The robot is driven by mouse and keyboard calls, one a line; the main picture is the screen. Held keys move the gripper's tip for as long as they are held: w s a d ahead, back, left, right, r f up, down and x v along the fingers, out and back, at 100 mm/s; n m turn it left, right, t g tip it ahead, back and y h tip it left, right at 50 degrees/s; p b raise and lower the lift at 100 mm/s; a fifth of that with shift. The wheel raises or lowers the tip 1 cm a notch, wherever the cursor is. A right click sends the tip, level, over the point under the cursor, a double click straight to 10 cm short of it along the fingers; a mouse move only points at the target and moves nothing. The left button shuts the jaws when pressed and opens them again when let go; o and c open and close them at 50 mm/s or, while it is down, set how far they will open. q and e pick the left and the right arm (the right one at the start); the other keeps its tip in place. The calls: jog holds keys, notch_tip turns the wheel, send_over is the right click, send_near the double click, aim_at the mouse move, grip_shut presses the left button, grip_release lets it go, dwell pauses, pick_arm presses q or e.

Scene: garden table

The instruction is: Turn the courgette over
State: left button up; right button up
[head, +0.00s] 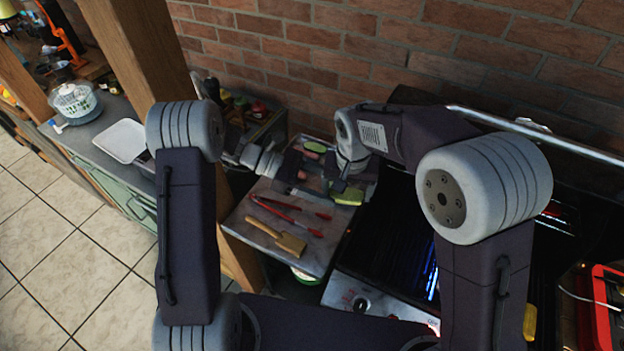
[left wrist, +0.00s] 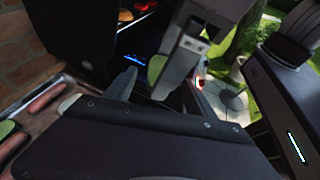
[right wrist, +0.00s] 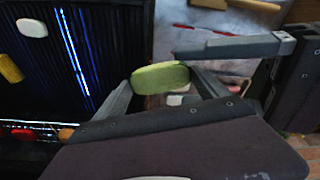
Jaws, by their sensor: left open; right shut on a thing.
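The courgette (right wrist: 160,77) is a pale green thick piece, held between the fingers of my right gripper (right wrist: 163,90), which is shut on it. In the head view the courgette (head: 348,196) shows beside the right gripper, over the right edge of the side tray near the grill. My left gripper (left wrist: 165,90) is open and empty. In the head view it is close to the right gripper, over the tray, and its fingertips are partly hidden there.
The tray (head: 240,225) holds red tongs (head: 290,207), a wooden-handled scraper (head: 277,236) and sausages (left wrist: 45,97). Another green piece (head: 315,147) lies at its back. The dark grill (head: 385,235) stands to the right, with food (right wrist: 32,28) on it. A brick wall (head: 300,50) closes the back.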

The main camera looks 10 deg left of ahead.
pick_arm(q)
jog(key=x, duration=0.3)
jog(key=shift+s+d, duration=0.1)
pick_arm(e)
jog(key=shift+d, duration=0.1)
pick_arm(q)
jog(key=shift+c, duration=0.3)
